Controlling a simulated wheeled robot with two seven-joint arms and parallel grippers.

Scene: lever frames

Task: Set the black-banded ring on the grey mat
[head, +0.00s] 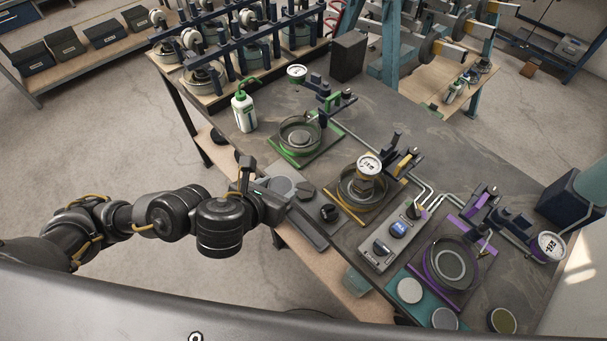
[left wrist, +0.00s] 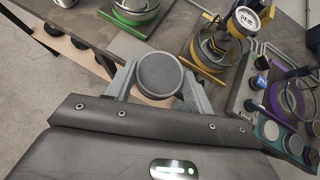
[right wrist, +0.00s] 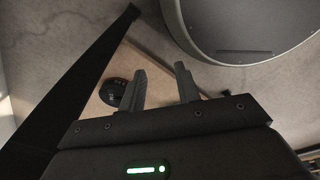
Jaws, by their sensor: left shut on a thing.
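My left gripper (head: 276,193) is at the table's front left edge, shut on a round piece with a grey face and a dark rim (left wrist: 163,75). This piece fits the black-banded ring best, though its side band is mostly hidden. In the left wrist view the fingers (left wrist: 160,88) grip it from both sides. I cannot tell if the ring touches anything below. My right gripper (right wrist: 160,75) is open and empty, away from the tabletop.
Green (head: 299,137), yellow (head: 362,190) and purple (head: 449,266) fixtures stand behind and right. A white bottle (head: 243,112) stands at the back left. A teal mat (head: 425,304) holds discs.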

